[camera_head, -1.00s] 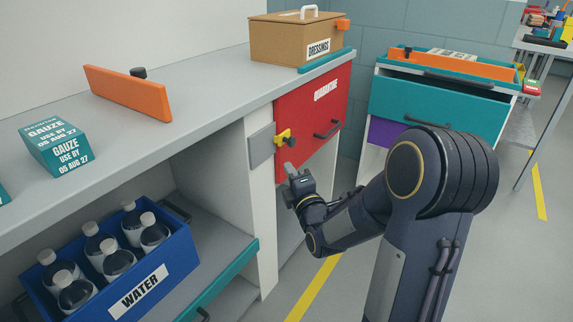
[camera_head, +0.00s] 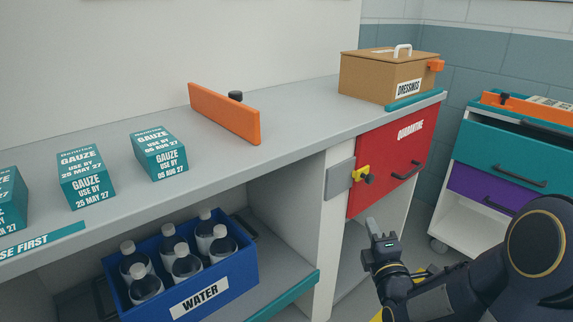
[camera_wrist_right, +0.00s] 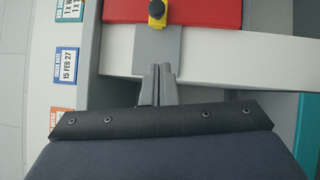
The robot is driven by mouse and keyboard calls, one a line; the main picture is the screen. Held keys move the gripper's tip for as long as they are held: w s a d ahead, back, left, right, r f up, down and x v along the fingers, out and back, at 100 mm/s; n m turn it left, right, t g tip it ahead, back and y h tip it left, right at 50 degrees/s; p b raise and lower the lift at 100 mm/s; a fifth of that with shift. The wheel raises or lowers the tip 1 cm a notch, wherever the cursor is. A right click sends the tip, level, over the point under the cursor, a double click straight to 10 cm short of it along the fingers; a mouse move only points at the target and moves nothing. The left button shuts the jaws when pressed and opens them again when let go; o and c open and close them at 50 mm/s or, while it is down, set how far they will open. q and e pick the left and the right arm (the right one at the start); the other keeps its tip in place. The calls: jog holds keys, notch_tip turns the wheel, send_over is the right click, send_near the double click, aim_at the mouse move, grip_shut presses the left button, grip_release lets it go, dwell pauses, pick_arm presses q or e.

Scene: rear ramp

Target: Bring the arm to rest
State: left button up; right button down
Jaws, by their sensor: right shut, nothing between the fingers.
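My right gripper (camera_head: 376,232) is in front of the cabinet, below the red quarantine door (camera_head: 390,160) and its yellow latch with a dark knob (camera_head: 363,176). Its fingers are together and hold nothing. In the right wrist view the closed fingers (camera_wrist_right: 158,72) point at the grey latch plate (camera_wrist_right: 156,48), with the yellow latch (camera_wrist_right: 157,13) and red door (camera_wrist_right: 200,14) beyond. I see a gap between the gripper and the latch in the head view. The red door appears closed. My right arm (camera_head: 480,290) comes in from the lower right. My left gripper does not show.
Gauze boxes (camera_head: 160,153), an orange divider (camera_head: 224,113) and a dressings box (camera_head: 388,77) stand on the counter (camera_head: 290,117). A blue water crate (camera_head: 240,275) with several bottles is on the shelf below. A teal drawer cart (camera_head: 508,155) stands at the right.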

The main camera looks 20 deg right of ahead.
jog(key=s+a+f+m+g+y+p, duration=0.1)
jog(key=s+a+m+g+y, duration=0.3)
jog(key=s+a+m+g, duration=0.45)
jog(key=s+a+f+m+g+y, duration=0.2)
jog(key=s+a+m+g+y, duration=0.3)
jog(key=s+m, duration=0.7)
notch_tip(320, 180, up, 31)
jog(key=s+a+n+p, duration=0.1)
jog(key=n+p, duration=0.1)
jog(key=p, duration=2.8)
jog(key=shift+s+a+f+h+p, duration=0.2)
jog(key=shift+h+p, duration=0.1)
jog(key=shift+h, duration=0.1)
